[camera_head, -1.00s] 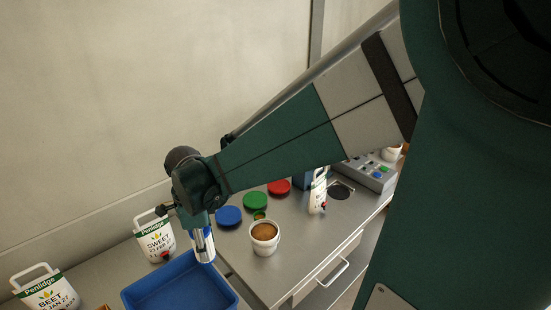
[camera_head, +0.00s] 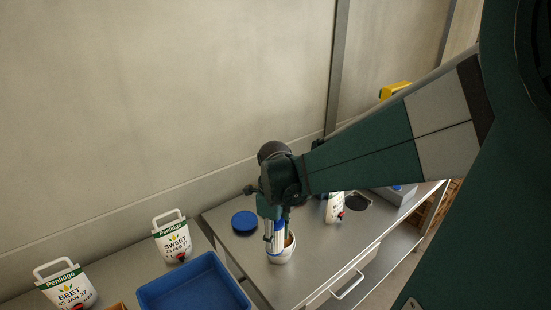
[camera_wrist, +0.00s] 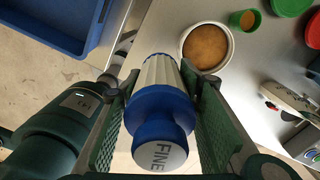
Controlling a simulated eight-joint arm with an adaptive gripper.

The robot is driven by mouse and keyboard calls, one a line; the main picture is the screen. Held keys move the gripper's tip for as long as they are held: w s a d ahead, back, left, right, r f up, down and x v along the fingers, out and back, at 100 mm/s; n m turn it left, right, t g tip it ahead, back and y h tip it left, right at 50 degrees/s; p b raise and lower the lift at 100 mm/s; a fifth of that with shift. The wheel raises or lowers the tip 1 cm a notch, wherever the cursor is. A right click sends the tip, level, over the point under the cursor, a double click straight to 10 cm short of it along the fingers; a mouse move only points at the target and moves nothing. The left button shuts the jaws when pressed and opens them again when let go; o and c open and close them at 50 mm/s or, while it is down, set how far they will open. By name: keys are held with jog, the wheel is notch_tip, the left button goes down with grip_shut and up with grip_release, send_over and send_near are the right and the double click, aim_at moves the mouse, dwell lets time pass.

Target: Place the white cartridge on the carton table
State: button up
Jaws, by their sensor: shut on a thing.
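My gripper (camera_head: 275,240) is shut on the white cartridge (camera_head: 277,238). In the wrist view the cartridge (camera_wrist: 158,78) has a ribbed white body and a blue end cap marked FINE, held between the two green pads (camera_wrist: 165,125). In the head view it hangs upright in front of a white tub of brown stuff (camera_head: 283,258) and partly hides it; whether they touch is unclear. The carton table (camera_head: 125,262) is at the lower left, left of my gripper. It bears two white Penlidge cartons, BEET (camera_head: 70,289) and SWEET (camera_head: 174,242).
A blue tray (camera_head: 212,262) lies at the carton table's right side. The steel bench to the right bears a blue lid (camera_head: 244,221), another carton (camera_head: 335,208) and a grey control box (camera_head: 397,193). The wrist view shows a small green cup (camera_wrist: 243,20) beside the tub.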

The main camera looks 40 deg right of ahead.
jog(key=s+d+m, duration=0.4)
jog(key=s+d, duration=0.2)
jog(key=d, duration=0.1)
send_over(300, 276)
jog(key=shift+f, duration=2.7)
jog(key=shift+f+b, duration=0.3)
jog(key=shift+f, duration=2.6)
jog(key=shift+f+b, duration=0.3)
jog(key=shift+f, duration=1.8)
jog(key=shift+f, duration=0.15)
jog(key=o, duration=1)
